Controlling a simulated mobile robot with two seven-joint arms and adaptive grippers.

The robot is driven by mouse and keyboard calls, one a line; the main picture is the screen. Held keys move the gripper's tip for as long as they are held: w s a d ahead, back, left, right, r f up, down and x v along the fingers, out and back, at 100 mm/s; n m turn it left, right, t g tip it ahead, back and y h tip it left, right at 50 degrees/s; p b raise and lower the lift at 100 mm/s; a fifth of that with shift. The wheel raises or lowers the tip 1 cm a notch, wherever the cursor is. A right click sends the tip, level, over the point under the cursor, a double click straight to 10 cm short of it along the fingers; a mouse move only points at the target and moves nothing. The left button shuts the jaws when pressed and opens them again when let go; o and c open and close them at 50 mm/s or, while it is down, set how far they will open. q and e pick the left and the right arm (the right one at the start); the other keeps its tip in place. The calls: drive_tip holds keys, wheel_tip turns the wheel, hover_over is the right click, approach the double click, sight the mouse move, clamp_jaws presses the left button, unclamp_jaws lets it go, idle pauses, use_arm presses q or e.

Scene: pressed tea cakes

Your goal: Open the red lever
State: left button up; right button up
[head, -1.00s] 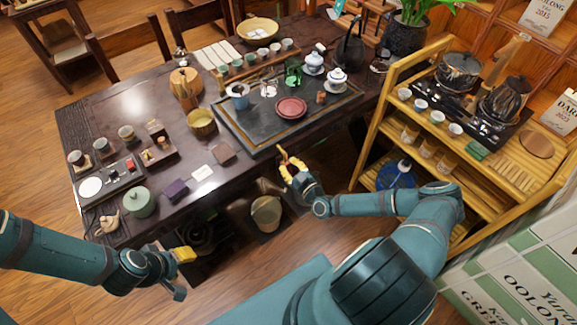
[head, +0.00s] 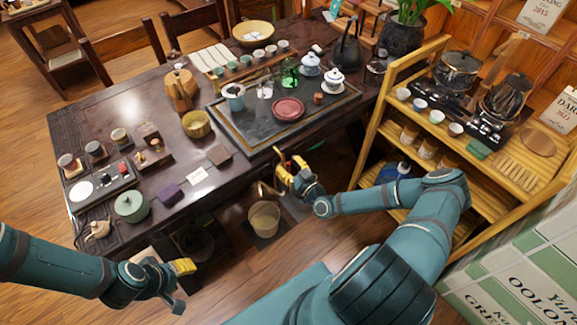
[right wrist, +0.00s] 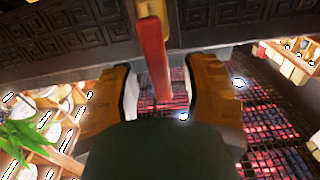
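The red lever (right wrist: 153,62) hangs from a brass-coloured mount (right wrist: 151,8) at the carved dark table edge in the right wrist view. My right gripper (right wrist: 160,88) is open, with one orange finger on each side of the lever. A gap shows between the lever and both fingers, so it is not gripped. In the head view my right gripper (head: 288,167) is at the table's front edge, where it hides most of the lever. My left gripper (head: 184,270) is low at the left front, away from the lever; its opening is unclear.
The dark table (head: 120,95) carries a tea tray (head: 245,130), cups and a green lidded pot (head: 131,206). A bamboo shelf (head: 375,140) stands close on the right. A bucket (head: 264,219) stands on the floor below the front edge.

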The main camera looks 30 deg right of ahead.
drive_tip(key=shift+s, duration=0.1)
drive_tip(key=s+d, duration=0.1)
drive_tip(key=s, duration=1)
drive_tip(key=shift+s, duration=0.4)
